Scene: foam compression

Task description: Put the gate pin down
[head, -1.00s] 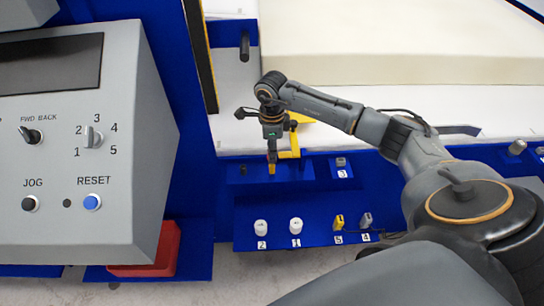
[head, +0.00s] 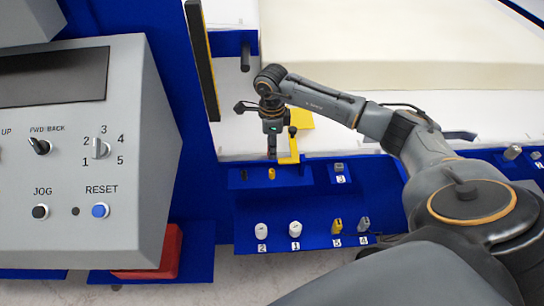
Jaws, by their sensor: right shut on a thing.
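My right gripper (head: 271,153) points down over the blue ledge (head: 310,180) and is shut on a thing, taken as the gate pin. A small yellow piece, apparently the pin (head: 271,174), shows upright at the ledge directly below the fingertips. I cannot tell whether the fingertips touch it; the grip itself is too small to make out. My left gripper is not in view.
A yellow bracket (head: 291,158) stands close to the right of my gripper. A dark peg (head: 244,174) is to the left on the ledge. Numbered white, yellow and grey pieces stand on the lower blue shelf (head: 270,212). The grey control panel (head: 130,190) is at left.

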